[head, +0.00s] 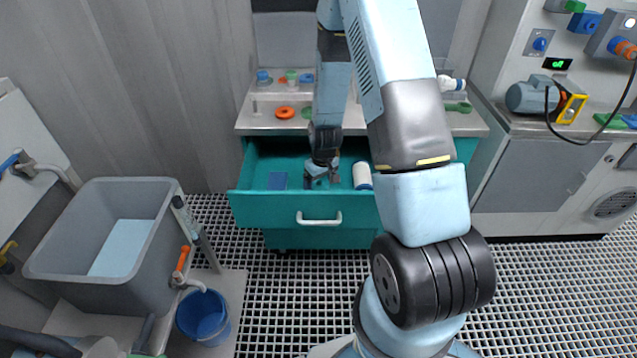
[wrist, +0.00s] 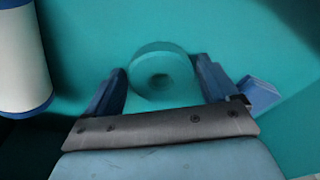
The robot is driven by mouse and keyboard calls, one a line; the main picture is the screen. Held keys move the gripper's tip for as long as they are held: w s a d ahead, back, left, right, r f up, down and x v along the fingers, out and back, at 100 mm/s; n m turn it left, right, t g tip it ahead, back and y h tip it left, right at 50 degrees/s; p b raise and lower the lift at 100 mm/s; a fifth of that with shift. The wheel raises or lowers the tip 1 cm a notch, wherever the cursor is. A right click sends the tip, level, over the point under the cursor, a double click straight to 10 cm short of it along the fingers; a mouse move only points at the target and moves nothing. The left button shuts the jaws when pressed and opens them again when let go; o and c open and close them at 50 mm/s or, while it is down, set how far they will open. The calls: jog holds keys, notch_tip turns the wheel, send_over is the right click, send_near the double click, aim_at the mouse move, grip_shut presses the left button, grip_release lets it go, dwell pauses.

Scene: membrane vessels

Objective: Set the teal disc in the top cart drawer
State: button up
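The teal disc (wrist: 163,72), with a small dark centre, lies in the wrist view on the teal floor of the top cart drawer (head: 265,210). The drawer is pulled open. My gripper (head: 321,182) reaches down into it. In the wrist view its two fingers (wrist: 162,88) stand apart on either side of the disc, with a visible gap at each side. The gripper looks open, not closed on the disc. In the head view I cannot make out the disc against the gripper and the teal drawer.
A white cylinder with blue ends (head: 362,176) stands in the drawer right of my gripper. A flat blue piece (head: 277,181) lies at the drawer's left. The cart top holds an orange ring (head: 285,113) and other small parts. A grey sink (head: 75,265) is at left.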

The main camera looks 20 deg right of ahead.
jog(key=shift+o, duration=0.9)
jog(key=shift+r, duration=0.1)
notch_tip(320, 180, up, 12)
jog(key=s, duration=0.1)
notch_tip(320, 180, up, 20)
jog(key=m+t, duration=0.1)
jog(key=t, duration=0.1)
send_over(322, 187)
jog(key=s, duration=0.7)
jog(key=s+r+m+t, duration=0.2)
jog(key=s+r, duration=1.2)
jog(key=s, duration=0.4)
jog(key=shift+a, duration=0.15)
jog(key=shift+c, duration=0.4)
